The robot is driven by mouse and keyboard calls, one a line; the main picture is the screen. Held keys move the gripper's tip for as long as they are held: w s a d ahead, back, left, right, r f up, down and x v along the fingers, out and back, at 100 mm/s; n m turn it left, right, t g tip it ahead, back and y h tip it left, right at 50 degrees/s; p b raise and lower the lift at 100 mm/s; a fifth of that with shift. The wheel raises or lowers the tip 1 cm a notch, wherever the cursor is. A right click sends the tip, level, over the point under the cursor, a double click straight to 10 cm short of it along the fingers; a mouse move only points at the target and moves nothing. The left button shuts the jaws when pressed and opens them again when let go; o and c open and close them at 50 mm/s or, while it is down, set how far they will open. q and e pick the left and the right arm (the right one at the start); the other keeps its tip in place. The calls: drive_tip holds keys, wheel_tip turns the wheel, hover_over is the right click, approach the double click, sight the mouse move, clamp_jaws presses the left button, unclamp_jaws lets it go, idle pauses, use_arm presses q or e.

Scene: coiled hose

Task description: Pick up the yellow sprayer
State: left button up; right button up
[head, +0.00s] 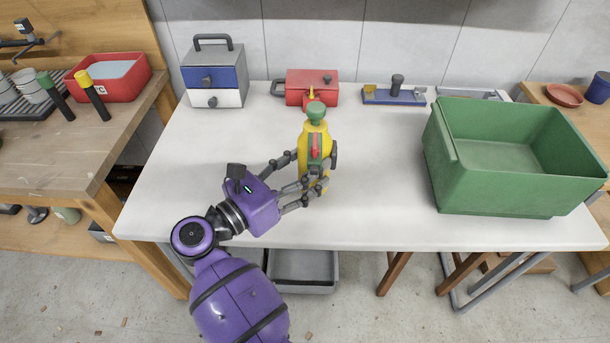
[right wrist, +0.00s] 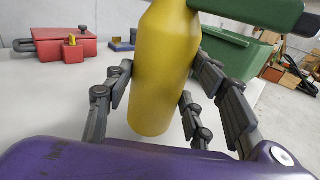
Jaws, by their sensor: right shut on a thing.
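The yellow sprayer (head: 321,137) stands upright near the middle of the white table, with a green cap on top and a red part on its front. My right gripper (head: 307,172) has its dark fingers closed around the lower body of the sprayer, coming in from the lower left. In the right wrist view the yellow body (right wrist: 165,65) fills the space between the fingers (right wrist: 165,92), which press on it from both sides. I cannot tell whether its base touches the table. My left gripper is not in view.
A green crate (head: 500,190) stands at the right of the table (head: 390,215). Along the back are a drawer box (head: 214,78), a red case (head: 325,82) and a blue tray (head: 395,97). The table between sprayer and crate is clear.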

use_arm(q)
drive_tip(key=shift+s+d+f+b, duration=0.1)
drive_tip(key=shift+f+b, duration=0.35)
drive_tip(key=shift+b, duration=0.05)
use_arm(e)
drive_tip(key=s+r, duration=0.9)
drive_tip(key=s, duration=0.5)
drive_tip(key=shift+d+r, duration=0.2)
drive_tip(key=shift+r, duration=0.15)
drive_tip(key=w+f+b, duration=0.3)
drive_tip(key=w, duration=0.1)
drive_tip(key=w+f+b, duration=0.4)
drive_tip(key=w, duration=0.1)
drive_tip(key=w+f+b, duration=0.3)
drive_tip(key=w+f, duration=0.1)
drive_tip(key=shift+w+a+f, duration=0.25)
drive_tip(key=shift+w, duration=0.1)
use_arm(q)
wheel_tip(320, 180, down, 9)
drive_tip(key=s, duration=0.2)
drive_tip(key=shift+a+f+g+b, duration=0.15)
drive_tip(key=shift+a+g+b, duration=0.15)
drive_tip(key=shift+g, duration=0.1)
use_arm(e)
drive_tip(key=shift+w+f, duration=0.1)
drive_tip(key=shift+w, duration=0.15)
